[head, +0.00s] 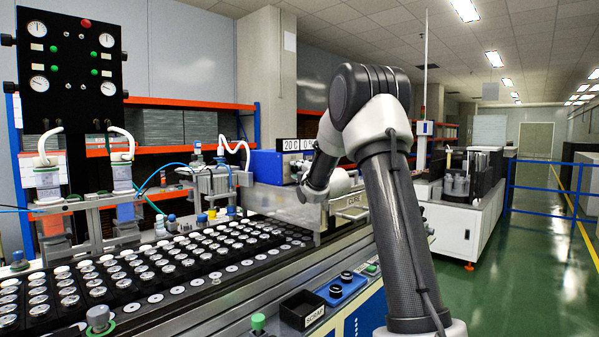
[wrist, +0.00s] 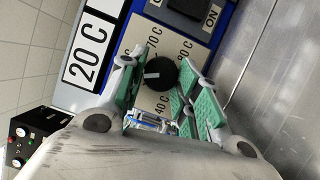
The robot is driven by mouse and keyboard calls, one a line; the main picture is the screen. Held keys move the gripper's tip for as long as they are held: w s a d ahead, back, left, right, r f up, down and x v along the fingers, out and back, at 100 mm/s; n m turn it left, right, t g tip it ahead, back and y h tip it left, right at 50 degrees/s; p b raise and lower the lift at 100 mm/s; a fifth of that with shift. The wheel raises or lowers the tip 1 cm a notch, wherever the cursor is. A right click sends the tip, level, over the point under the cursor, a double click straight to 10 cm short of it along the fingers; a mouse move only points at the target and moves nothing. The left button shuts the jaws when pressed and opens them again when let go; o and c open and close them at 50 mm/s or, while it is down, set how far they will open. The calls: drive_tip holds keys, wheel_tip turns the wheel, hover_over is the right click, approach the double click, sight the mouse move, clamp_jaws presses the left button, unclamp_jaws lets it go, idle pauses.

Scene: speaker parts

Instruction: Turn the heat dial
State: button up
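The heat dial (wrist: 188,73) is a black round knob with a white pointer mark, on a cream scale plate (wrist: 168,42) in the wrist view. The plate has printed temperatures, with 40 C and 70 C legible. The white mark points to the left in the picture. A white display (wrist: 89,48) beside it reads 20 C. My gripper (wrist: 168,82) is open, with green finger pads on two sides of the dial. I cannot tell whether the pads touch it. In the head view the dial is hidden behind my arm; the display (head: 291,145) shows on the blue box (head: 265,165).
A black switch (wrist: 186,8) marked ON sits beside the scale plate. A metal surface (wrist: 270,70) runs along the right of the wrist view. In the head view, trays of round parts (head: 130,268) fill the line at left, and a black scrap bin (head: 302,309) stands in front.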

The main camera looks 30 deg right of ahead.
drive_tip(key=shift+c, duration=1.2)
drive_tip(key=m+g, duration=0.1)
drive_tip(key=m, duration=0.2)
drive_tip(key=shift+r+g, duration=0.15)
drive_tip(key=shift+g, duration=0.15)
drive_tip(key=m, duration=0.2)
drive_tip(key=m+g, duration=0.1)
drive_tip(key=m, duration=0.1)
drive_tip(key=shift+d+r+g+y, duration=0.1)
drive_tip(key=shift+d+g+y, duration=0.05)
drive_tip(key=shift+g+y, duration=0.2)
drive_tip(key=m+g+y, duration=0.1)
drive_tip(key=m, duration=0.2)
drive_tip(key=shift+d+r+y, duration=0.1)
drive_tip(key=shift+d+y, duration=0.05)
drive_tip(key=shift+y, duration=0.2)
drive_tip(key=m+g+y, duration=0.1)
drive_tip(key=m, duration=0.2)
drive_tip(key=shift+w+r+y, duration=0.1)
drive_tip(key=shift+y, duration=0.3)
